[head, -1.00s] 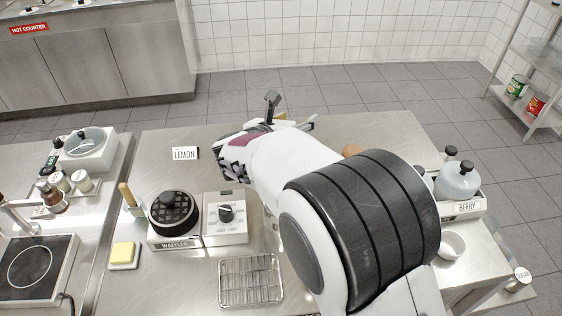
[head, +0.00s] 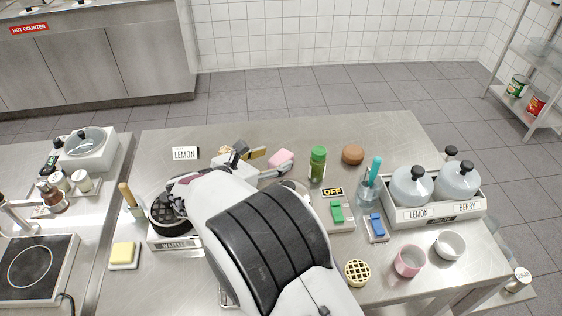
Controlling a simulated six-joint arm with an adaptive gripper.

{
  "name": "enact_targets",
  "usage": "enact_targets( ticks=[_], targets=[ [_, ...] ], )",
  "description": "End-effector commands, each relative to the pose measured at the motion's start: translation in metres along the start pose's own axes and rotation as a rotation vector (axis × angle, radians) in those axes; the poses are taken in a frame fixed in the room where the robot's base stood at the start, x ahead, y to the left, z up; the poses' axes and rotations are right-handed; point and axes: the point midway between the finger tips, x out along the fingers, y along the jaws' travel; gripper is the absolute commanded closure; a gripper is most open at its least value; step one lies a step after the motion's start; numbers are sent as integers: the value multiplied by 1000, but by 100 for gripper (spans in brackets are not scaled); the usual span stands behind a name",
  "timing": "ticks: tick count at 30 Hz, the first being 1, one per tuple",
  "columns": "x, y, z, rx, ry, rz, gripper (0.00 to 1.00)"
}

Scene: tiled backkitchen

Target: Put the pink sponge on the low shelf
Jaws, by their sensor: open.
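The pink sponge (head: 281,158) lies on the steel table (head: 330,128), towards the back and right of the lemon sign. My gripper (head: 268,160) is open, low over the table just left of the sponge, its fingers pointing right towards it. Nothing shows held between the fingers. The arm hides part of the gripper, and I cannot tell whether a finger touches the sponge. A lower ledge beside the table's right end bears a sugar jar (head: 518,280). I cannot tell which is the named shelf.
A green-capped shaker (head: 317,167) and a brown round item (head: 352,154) stand right of the sponge. Farther right are a glass (head: 369,190), switches, lemon and berry dispensers (head: 412,187) and two bowls. A waffle iron (head: 167,214) is left of my arm.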

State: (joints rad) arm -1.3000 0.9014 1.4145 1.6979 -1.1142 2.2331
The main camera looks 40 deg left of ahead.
Motion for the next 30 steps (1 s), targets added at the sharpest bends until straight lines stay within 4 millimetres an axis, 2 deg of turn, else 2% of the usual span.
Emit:
enact_targets(
  ticks=[10, 23, 30],
  targets=[
    [23, 0, 0, 0, 1, -1, 49],
    [27, 0, 0, -1, 0, 0, 49],
    [44, 1, -1, -1, -1, -2, 49]
  ],
)
